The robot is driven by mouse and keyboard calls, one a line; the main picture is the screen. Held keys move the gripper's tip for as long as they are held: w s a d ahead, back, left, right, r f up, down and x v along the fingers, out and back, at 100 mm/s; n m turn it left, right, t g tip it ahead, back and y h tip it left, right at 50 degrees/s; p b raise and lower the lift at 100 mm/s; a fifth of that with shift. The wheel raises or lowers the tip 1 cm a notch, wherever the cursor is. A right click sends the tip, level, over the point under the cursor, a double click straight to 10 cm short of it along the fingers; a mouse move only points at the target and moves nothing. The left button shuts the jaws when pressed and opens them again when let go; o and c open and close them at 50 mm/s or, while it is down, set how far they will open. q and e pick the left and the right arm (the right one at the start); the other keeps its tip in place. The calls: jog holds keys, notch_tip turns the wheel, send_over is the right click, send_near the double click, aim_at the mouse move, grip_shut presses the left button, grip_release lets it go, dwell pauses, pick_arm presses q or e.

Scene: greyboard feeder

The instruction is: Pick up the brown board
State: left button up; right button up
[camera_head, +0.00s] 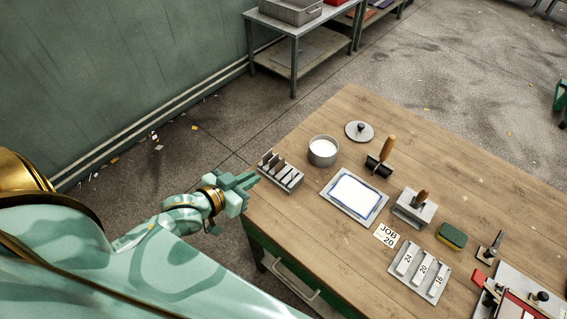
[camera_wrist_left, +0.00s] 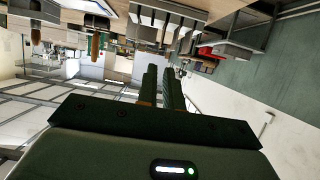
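I cannot make out a brown board in either view. My left gripper (camera_head: 250,181) is in the air just off the table's left edge, beside a grey slotted block (camera_head: 281,176). Its two fingers show close together in the left wrist view (camera_wrist_left: 161,88), shut with only a thin gap and nothing held. My right gripper is in neither view.
The wooden table (camera_head: 300,225) bears a white-filled pot (camera_head: 323,151), a lid (camera_head: 359,131), a blue-edged tray (camera_head: 354,194), a wooden-handled tool (camera_head: 386,152), a JOB 20 card (camera_head: 387,235), a numbered rack (camera_head: 420,272) and a sponge (camera_head: 452,237). A metal bench (camera_head: 298,50) stands behind.

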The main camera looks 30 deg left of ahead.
aim_at(280, 162)
pick_arm(q)
jog(key=b+x, duration=0.1)
jog(key=x, duration=0.6)
jog(key=shift+w+d+f+b, duration=0.1)
jog(key=shift+w+f+b, duration=0.2)
jog(key=b+x, duration=0.2)
jog(key=x, duration=0.3)
jog(key=shift+f, duration=0.25)
jog(key=shift+r, duration=0.1)
grip_shut()
